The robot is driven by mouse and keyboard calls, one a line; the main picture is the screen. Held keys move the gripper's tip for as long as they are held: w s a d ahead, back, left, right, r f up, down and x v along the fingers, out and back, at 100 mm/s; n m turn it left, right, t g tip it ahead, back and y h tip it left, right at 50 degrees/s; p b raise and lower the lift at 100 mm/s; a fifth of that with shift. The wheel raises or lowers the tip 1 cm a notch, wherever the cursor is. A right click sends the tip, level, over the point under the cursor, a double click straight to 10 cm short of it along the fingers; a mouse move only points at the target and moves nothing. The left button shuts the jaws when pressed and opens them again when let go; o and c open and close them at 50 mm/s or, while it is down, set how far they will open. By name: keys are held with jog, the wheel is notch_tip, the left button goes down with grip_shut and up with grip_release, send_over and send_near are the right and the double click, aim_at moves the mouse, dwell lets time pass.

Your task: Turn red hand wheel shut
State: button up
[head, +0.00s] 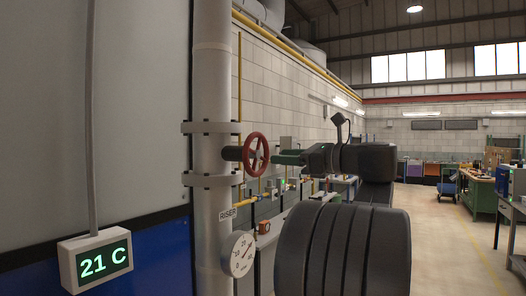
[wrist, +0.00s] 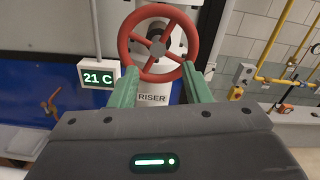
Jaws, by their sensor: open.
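The red hand wheel (head: 256,154) sits on a short dark stem on the right side of a white vertical pipe (head: 212,100). It has a round rim with spokes and also shows face-on in the wrist view (wrist: 158,46). My gripper (head: 280,157) is just right of the wheel, pointing at it. In the wrist view its two green fingers (wrist: 159,74) are apart, one on each side of the wheel's lower part. Nothing is held between them. I cannot tell whether the fingertips touch the rim.
A 21 C display (head: 96,260) hangs at the left. Yellow pipes (wrist: 286,80) run along the block wall. Open floor lies to the right, with workbenches (head: 482,194) beyond.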

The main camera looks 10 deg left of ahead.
aim_at(259, 155)
jog(key=p+x, duration=0.2)
jog(key=x, duration=0.5)
jog(key=shift+s, duration=0.2)
grip_shut()
